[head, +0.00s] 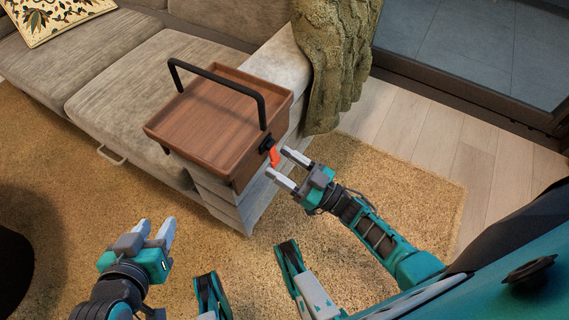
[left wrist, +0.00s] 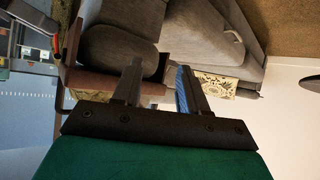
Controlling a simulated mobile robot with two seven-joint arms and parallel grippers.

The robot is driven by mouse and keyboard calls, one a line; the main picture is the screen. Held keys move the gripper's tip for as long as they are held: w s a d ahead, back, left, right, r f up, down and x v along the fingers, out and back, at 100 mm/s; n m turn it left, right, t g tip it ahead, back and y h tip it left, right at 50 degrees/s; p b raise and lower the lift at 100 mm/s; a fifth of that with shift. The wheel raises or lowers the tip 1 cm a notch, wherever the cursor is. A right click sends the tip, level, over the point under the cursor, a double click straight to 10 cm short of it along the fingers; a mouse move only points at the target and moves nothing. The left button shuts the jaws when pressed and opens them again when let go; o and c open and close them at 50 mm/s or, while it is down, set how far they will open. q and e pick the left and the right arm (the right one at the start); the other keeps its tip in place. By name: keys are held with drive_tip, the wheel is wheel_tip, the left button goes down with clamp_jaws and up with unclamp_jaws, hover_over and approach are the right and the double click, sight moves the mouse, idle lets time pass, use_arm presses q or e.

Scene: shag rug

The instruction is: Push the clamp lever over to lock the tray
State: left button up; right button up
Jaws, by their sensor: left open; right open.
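The brown wooden tray (head: 208,115) with a raised black carry handle (head: 222,80) sits at the arm end of the sofa. A small orange clamp lever (head: 274,157) on a black mount hangs from its right side, pointing down. My right gripper (head: 283,165) is open and empty, its fingertips close beside the lever. I cannot tell whether they touch it. My left gripper (head: 156,229) is open and empty above the rug, in front of the sofa and apart from the tray. Its two spread fingers show in the left wrist view (left wrist: 157,72), with nothing between them.
The grey-beige sofa (head: 137,75) fills the back left. A green knitted throw (head: 338,60) hangs over its arm behind the tray. The shag rug (head: 400,180) lies below, with pale wood floor (head: 435,120) to the right. A dark round object (head: 12,255) stands at the left edge.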

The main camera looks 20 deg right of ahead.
drive_tip(key=shift+s+d+f, duration=0.1)
drive_tip(key=shift+s+d, duration=0.2)
drive_tip(key=shift+s, duration=0.05)
use_arm(q)
drive_tip(key=shift+s+a+r+p, duration=0.2)
drive_tip(key=shift+a+r+p, duration=0.15)
drive_tip(key=shift+p, duration=0.65)
use_arm(e)
drive_tip(key=s+d, duration=0.8)
drive_tip(key=s, duration=0.3)
drive_tip(key=shift+d+f, duration=0.3)
